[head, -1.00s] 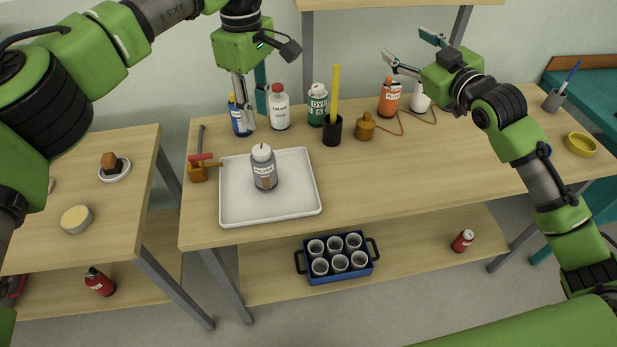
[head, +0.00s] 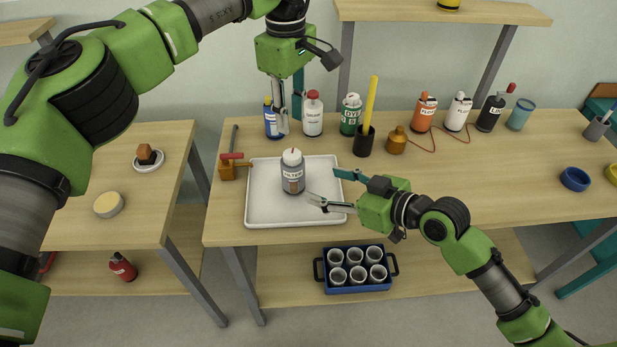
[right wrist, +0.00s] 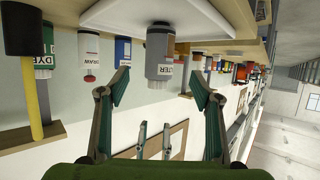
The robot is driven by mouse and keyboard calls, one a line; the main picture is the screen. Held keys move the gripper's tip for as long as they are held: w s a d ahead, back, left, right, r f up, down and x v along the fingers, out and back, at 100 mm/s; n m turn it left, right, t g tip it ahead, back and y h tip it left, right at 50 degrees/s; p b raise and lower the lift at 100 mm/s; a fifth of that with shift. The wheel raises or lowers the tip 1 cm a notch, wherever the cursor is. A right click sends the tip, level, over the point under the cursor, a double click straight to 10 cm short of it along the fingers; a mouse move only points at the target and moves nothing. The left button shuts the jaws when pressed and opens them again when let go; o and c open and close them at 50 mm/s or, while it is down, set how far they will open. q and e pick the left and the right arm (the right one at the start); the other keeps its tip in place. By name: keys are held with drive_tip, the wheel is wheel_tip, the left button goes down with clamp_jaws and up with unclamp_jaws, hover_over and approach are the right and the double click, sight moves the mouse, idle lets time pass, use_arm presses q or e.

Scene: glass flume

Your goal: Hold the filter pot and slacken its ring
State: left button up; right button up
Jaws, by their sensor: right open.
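The filter pot (head: 293,178) is a grey translucent bottle labelled FILTER with a white top and a small red tip. It stands upright in the white tray (head: 262,214). I cannot clearly tell its ring from the white top. My right gripper (head: 325,186) is open just right of the pot, low over the tray's right side. In the right wrist view, the pot (right wrist: 160,50) appears upside down, ahead and between the spread fingers, not touching them. My left gripper (head: 289,105) hangs fingers down, open and empty, above and behind the pot.
Blue (head: 272,123), white (head: 312,118) and green (head: 350,118) bottles stand behind the tray. A black cup with a yellow rod (head: 364,140) and a brown jar (head: 396,142) stand right of them. An orange-and-red valve piece (head: 230,171) sits left of the tray. The right front tabletop is clear.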

sight(293, 175)
drive_tip(key=x, duration=1.2)
drive_tip(key=shift+c, duration=0.3)
